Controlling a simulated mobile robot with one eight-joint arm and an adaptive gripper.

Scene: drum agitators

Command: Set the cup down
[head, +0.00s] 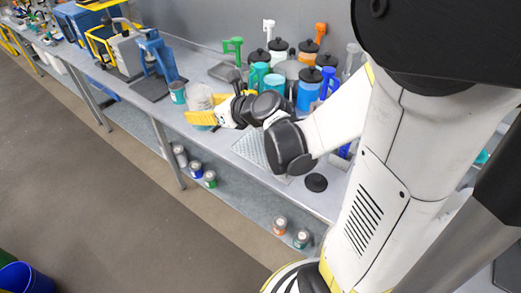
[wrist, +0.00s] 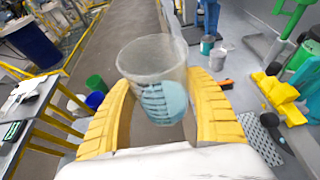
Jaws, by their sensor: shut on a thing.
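The cup (wrist: 152,58) is a clear, tapered beaker with dark markings and something blue showing in its lower part. My gripper (wrist: 163,88) has its two yellow fingers closed around the cup's sides. In the head view the cup (head: 199,98) is at the bench's front edge, with my gripper (head: 210,108) on it, one finger in front and one behind. The cup looks roughly upright. Its base is hidden, and I cannot tell whether it touches the bench.
The grey bench (head: 243,130) runs along the wall. A teal can (head: 177,93) stands just left of the cup. Black-lidded jars, such as a blue one (head: 308,90), crowd the back. A perforated mat (head: 252,148) and a black disc (head: 316,183) lie to the right.

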